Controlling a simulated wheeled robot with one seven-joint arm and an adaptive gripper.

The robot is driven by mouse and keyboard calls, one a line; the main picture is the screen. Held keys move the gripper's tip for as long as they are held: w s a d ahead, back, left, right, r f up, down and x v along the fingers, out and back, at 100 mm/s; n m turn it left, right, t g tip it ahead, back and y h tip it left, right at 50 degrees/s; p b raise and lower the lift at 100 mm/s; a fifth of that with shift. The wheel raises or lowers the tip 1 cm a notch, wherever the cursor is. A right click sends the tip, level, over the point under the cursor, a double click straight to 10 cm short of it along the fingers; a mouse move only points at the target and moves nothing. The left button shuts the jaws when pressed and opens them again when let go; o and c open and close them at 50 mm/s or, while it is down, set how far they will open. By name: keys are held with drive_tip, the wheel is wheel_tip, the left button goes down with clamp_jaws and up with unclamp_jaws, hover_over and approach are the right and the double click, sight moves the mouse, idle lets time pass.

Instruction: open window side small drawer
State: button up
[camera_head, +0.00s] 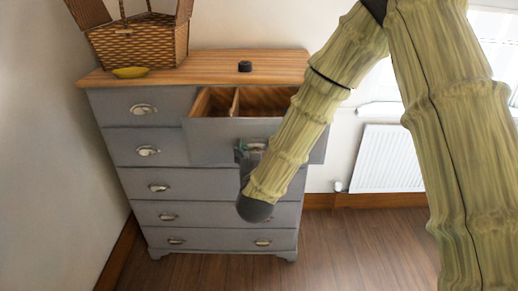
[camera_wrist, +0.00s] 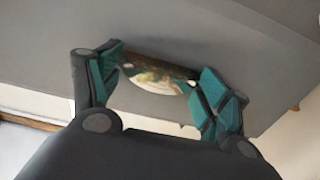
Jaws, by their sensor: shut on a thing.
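The window side small drawer (camera_head: 215,142) is the top right drawer of a grey chest (camera_head: 115,107). It stands pulled out, and its wooden inside with a divider shows from above. My gripper (camera_head: 253,147) is at the front of this drawer, partly hidden by my arm. In the wrist view my gripper (camera_wrist: 160,78) has its teal-padded fingers on both sides of the shiny cup handle (camera_wrist: 152,82), shut on it. The grey drawer front (camera_wrist: 215,40) fills the view behind the handle.
A wicker basket (camera_head: 140,42), a yellow dish (camera_head: 130,72) and a small black object (camera_head: 245,66) stand on the wooden chest top. The top left drawer (camera_head: 120,105) is closed. A white radiator (camera_head: 385,158) is at the right wall. Wooden floor (camera_head: 345,245) is clear in front.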

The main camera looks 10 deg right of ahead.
drive_tip(key=o, duration=1.2)
drive_tip(key=shift+s, duration=0.1)
drive_tip(key=s, duration=0.4)
drive_tip(key=s+a, duration=0.1)
drive_tip(key=s, duration=0.6)
drive_tip(key=shift+s+a, duration=0.35)
drive_tip(key=shift+s, duration=0.05)
